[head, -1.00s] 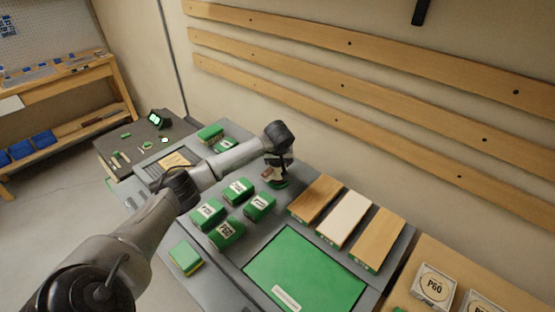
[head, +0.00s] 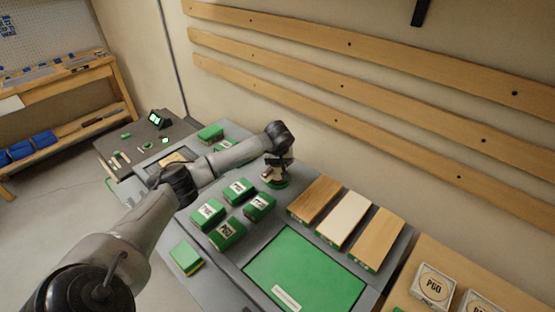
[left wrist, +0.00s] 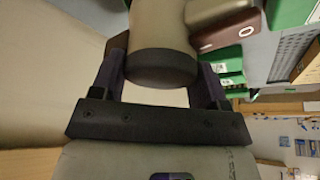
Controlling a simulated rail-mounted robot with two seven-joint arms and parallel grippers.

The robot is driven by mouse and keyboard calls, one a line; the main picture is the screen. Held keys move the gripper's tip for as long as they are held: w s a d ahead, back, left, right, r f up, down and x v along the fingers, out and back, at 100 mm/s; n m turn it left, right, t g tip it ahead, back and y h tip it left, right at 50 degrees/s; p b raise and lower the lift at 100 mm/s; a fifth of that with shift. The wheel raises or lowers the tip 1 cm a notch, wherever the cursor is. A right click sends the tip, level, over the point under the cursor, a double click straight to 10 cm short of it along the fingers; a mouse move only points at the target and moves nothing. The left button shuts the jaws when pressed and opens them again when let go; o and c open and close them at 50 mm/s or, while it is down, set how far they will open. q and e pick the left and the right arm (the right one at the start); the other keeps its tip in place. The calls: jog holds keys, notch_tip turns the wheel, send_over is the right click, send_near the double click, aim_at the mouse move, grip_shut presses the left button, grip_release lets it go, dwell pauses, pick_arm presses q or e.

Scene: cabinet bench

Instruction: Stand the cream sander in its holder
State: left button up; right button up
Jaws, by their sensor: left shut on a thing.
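My left gripper (head: 279,161) points down at the back of the bench, in the middle of the head view. It is shut on the cream sander (left wrist: 160,25), whose rounded cream body with a dark end band sits between the two dark fingers in the left wrist view. In the head view the sander (head: 268,172) is small and partly hidden by the gripper. A green round edge (head: 279,184) shows right below it; I cannot tell whether it belongs to the holder or whether the sander touches it. My right gripper is not in view.
Several green labelled blocks (head: 238,189) stand just in front of the gripper. Three boards (head: 345,219) lie to its right, and a green mat (head: 303,270) is nearer. A green-yellow sponge (head: 186,258) lies at the front left. The wall is close behind.

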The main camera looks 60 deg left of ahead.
pick_arm(q)
jog(key=shift+f+b, duration=0.55)
jog(key=shift+f, duration=0.3)
dwell(0.5)
jog(key=o, duration=0.9)
jog(key=shift+w, duration=0.1)
jog(key=shift+o, duration=0.8)
jog(key=shift+f, duration=0.1)
jog(key=p+v, duration=0.1)
jog(key=v, duration=1.3)
jog(key=shift+p, duration=0.3)
